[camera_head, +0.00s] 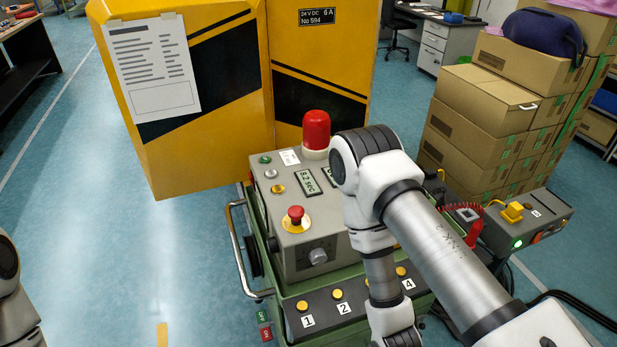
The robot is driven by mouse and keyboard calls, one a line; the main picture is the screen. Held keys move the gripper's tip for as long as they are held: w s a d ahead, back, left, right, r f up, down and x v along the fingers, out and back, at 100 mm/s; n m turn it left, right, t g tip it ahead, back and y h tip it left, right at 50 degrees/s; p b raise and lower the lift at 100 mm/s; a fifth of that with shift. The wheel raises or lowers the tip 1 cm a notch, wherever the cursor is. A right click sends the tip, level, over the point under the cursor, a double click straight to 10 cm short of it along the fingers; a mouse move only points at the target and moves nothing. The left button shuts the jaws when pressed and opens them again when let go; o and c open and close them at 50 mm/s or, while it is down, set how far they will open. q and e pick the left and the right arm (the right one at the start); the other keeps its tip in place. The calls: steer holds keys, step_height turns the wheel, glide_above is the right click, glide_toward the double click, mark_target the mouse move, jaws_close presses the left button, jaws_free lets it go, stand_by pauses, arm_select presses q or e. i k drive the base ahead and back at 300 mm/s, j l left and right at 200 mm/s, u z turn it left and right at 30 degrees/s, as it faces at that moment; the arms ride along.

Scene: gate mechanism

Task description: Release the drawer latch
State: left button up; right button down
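I cannot make out a drawer latch in this view. A green machine cart (262,285) with a grey control box (283,256) stands in the middle. Its sloped front panel (322,308) carries yellow buttons numbered 1, 2 and 4; my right arm covers the part between 2 and 4. Below the panel's left end are small green and red labelled tags (264,325). My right arm comes in from the lower right, bends over the control box and runs down past the panel; its gripper is below the picture edge. Only a bit of my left arm shows at the left edge, without its gripper.
The box has a red mushroom button (295,215) and a red beacon (316,132). A metal handle (236,240) runs along the cart's left side. A yellow cabinet (222,150) stands behind. Cardboard boxes (476,135) are stacked right. The floor at left is clear.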

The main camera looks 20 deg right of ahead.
mark_target(422, 326)
steer(key=z, duration=1.3)
